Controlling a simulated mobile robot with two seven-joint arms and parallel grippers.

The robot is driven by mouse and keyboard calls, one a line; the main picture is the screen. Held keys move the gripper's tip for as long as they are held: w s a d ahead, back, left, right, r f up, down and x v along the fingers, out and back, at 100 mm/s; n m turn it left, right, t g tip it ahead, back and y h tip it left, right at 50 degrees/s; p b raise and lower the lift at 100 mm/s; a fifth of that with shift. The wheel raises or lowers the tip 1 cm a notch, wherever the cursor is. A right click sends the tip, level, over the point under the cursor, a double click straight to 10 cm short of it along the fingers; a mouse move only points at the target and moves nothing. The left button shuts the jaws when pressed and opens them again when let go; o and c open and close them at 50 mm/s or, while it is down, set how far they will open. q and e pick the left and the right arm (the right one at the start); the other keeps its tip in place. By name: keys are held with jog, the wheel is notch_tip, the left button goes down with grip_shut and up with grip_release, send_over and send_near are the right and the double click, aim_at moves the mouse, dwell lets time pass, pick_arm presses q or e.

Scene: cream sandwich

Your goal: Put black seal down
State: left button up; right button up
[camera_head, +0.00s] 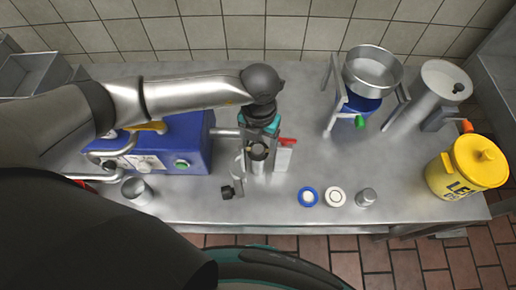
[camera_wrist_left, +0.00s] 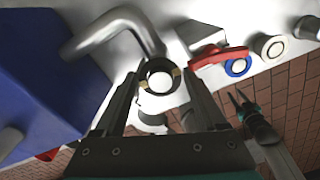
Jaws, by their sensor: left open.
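The black seal (camera_wrist_left: 149,80) shows in the left wrist view as a dark ring around a pale round centre, at the end of a bent metal pipe (camera_wrist_left: 120,22). My left gripper (camera_wrist_left: 160,76) is open, with one fingertip on each side of the ring. I cannot tell whether the fingertips touch it. In the head view my left gripper (camera_head: 258,150) reaches down over the end of the pipe and partly hides the ring. My right gripper (camera_wrist_left: 238,97) shows small at the right of the left wrist view, its two dark fingers apart and nothing seen between them.
The blue machine (camera_head: 190,148) stands left of the gripper. A red-handled part (camera_head: 286,143) is close on the right. A blue ring (camera_head: 301,203), a white ring (camera_head: 335,197) and a small metal cylinder (camera_head: 366,197) lie near the front edge. A yellow bucket (camera_head: 450,178) stands far right.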

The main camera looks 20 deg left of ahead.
pick_arm(q)
jog(key=shift+f, duration=0.25)
dwell(0.3)
jog(key=c, duration=1.1)
jog(key=shift+r, duration=0.2)
